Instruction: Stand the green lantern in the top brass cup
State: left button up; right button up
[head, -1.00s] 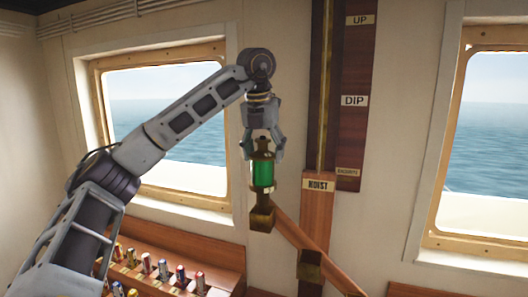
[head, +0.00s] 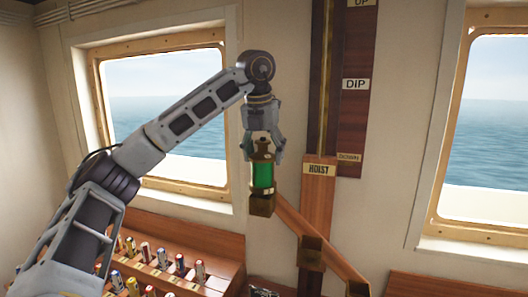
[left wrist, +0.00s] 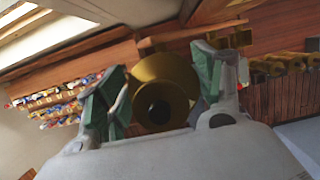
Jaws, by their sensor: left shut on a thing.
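The green lantern (head: 263,176), with a green glass body and brass top, hangs upright in my left gripper (head: 263,149). The gripper is shut on its brass top, which also shows between the fingers in the left wrist view (left wrist: 163,85). The top brass cup (head: 262,206) is at the upper end of a sloping wooden rail, directly below the lantern in the head view. The lantern's lower end meets the cup's rim in the picture. Whether it is inside the cup or touching it, I cannot tell. My right gripper is not in view.
Lower brass cups (head: 311,253) follow the sloping wooden rail (head: 328,260) down to the right. An upright hoist board (head: 320,195) stands right of the lantern. A wooden rack (head: 215,253) with several coloured cylinders is at lower left. Windows flank the wall.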

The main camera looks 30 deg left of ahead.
pick_arm(q)
jog(key=shift+f, duration=0.35)
dwell(0.4)
jog(key=o, duration=1.9)
jog(key=shift+f, duration=0.1)
jog(key=shift+s+r, duration=0.1)
jog(key=shift+r, duration=0.1)
jog(key=v, duration=1.1)
jog(key=shift+r, duration=0.3)
